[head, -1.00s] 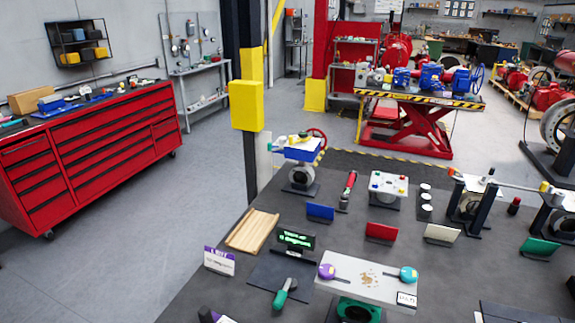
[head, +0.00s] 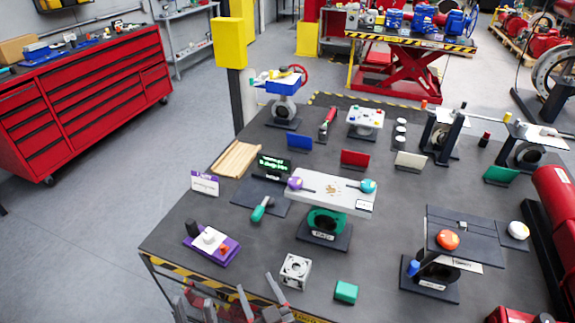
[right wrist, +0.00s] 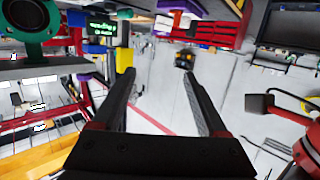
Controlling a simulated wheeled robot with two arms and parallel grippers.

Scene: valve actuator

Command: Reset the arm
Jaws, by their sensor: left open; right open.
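My left gripper (head: 193,299) and my right gripper (head: 256,282) show at the bottom of the head view, side by side at the table's front edge. Both are open. In the right wrist view my right gripper (right wrist: 160,76) has its fingers spread with nothing between them. The dark table (head: 230,250) carries several valve stations. The nearest is a green valve (head: 325,220) under a white plate (head: 335,192) with a purple and a teal handle. A bare metal block (head: 295,269) and a green block (head: 346,292) lie near the right gripper.
A dark stand with an orange button (head: 448,240) is at the right. A red tool cabinet (head: 90,95) is beyond the left side; floor between is clear.

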